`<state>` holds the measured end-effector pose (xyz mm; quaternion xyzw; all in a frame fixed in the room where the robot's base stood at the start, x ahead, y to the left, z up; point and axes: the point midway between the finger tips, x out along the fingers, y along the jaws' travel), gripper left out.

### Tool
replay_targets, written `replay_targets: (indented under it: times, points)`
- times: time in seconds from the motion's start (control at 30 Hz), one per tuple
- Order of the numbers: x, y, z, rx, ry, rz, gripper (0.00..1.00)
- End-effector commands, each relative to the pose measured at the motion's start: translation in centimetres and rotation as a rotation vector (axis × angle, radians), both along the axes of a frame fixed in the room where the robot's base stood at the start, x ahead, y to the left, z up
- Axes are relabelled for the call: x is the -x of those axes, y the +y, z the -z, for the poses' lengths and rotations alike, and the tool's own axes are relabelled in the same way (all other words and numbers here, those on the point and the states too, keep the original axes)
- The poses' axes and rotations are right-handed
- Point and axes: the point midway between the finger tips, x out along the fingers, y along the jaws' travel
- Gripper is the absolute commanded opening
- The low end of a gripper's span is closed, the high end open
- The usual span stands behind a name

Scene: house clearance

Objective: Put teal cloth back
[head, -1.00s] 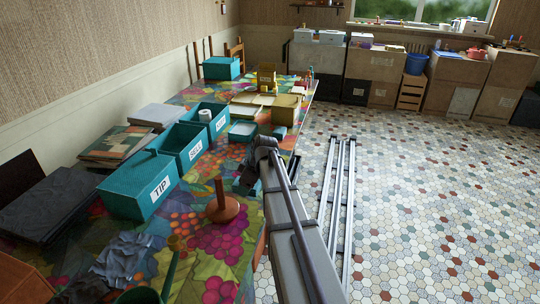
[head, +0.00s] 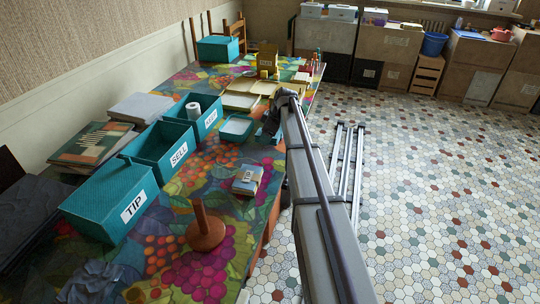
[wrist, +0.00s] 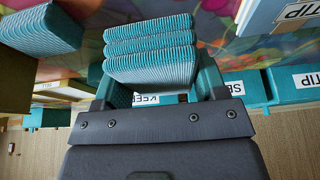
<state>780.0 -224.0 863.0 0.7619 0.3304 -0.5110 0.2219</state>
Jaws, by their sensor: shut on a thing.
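The teal cloth (wrist: 148,50) shows in the wrist view as a folded, ribbed stack of layers. My gripper (wrist: 155,82) is shut on it, with one finger on either side. In the head view my gripper (head: 272,120) is over the right edge of the patterned table, just right of a small teal tray (head: 237,128). My arm hides the cloth in that view. A second teal ribbed thing (wrist: 45,32) is at the upper left of the wrist view; I cannot tell what it is.
Teal boxes labelled TIP (head: 110,205), SELL (head: 165,150) and one partly readable (head: 205,115) line the table (head: 185,195). A labelled blue-grey block (head: 247,180) and a brown peg stand (head: 205,235) are nearer. Yellowish trays (head: 245,93) and another teal box (head: 217,48) are farther back.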

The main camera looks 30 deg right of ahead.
Motion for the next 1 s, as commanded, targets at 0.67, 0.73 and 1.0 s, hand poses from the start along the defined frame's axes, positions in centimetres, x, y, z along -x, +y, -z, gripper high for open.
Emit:
replay_targets:
  times: [0.67, 0.73, 1.0]
  points:
    - [0.0, 0.0, 7.1, 0.0, 0.0, 0.0, 0.47]
    - [0.0, 0.0, 7.2, 0.0, 0.0, 0.0, 0.47]
    - [0.0, 0.0, 7.4, 0.0, 0.0, 0.0, 0.8]
